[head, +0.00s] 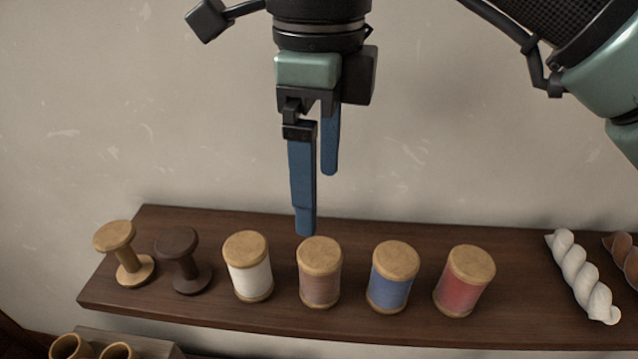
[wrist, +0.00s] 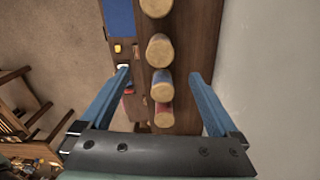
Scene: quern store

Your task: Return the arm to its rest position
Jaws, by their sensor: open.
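My gripper (head: 318,205) hangs above the wooden shelf, its blue fingers pointing down, behind the row of spools. It is empty. In the wrist view my gripper (wrist: 160,76) shows its two fingers wide apart with spools visible below between them. On the shelf stand a white spool (head: 249,278), a brown spool (head: 320,287), a blue spool (head: 389,291) and a red spool (head: 460,294), all upright and apart from the fingers.
The dark wooden shelf (head: 520,330) runs along a plain wall (head: 150,120). Two empty bobbins, one light (head: 128,262) and one dark (head: 186,270), stand at its left. A white twisted skein (head: 582,275) lies at the right. Wooden chairs (wrist: 18,105) stand below.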

